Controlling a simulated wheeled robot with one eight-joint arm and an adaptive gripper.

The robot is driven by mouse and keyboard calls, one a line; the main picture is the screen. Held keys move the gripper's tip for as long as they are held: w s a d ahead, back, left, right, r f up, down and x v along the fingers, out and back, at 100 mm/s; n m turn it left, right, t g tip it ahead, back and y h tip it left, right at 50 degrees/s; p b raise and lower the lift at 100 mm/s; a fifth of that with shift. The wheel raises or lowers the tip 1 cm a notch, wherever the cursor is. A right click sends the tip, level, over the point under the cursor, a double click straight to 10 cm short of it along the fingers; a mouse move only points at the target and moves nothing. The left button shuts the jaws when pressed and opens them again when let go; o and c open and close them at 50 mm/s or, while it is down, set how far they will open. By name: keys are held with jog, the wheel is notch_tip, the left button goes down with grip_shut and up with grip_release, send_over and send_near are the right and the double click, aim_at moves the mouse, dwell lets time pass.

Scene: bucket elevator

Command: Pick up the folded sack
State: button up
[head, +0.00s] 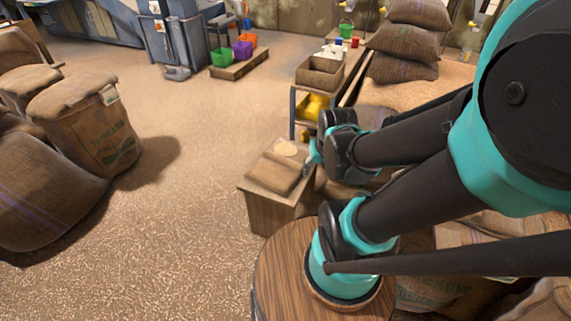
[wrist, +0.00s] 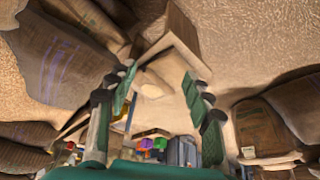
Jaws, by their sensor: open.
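The folded sack (head: 272,172) is a flat brown bundle on top of a small wooden box (head: 268,212), left of my arm in the head view. A pale round patch (head: 286,147) shows at its far end. In the wrist view the folded sack (wrist: 166,70) and the pale patch (wrist: 150,89) appear between my fingers. My gripper (wrist: 157,75) is open, with green pads on both fingers and nothing held. In the head view my gripper (head: 314,153) is beside the sack's right side, mostly hidden by my wrist; contact cannot be told.
A bench with a wooden tray (head: 319,74) and a yellow item (head: 312,106) stands behind the box. Full sacks (head: 88,122) stand at the left; stacked sacks (head: 408,45) are at the back right. Coloured bins (head: 243,50) sit farther back. Grain-strewn floor is clear left of the box.

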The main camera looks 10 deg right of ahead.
jog(key=shift+o, duration=0.5)
jog(key=n+g, duration=0.4)
jog(key=n, duration=0.6)
send_over(283, 157)
notch_tip(283, 157, down, 15)
notch_tip(283, 157, down, 17)
jog(key=shift+s+a+r, duration=0.1)
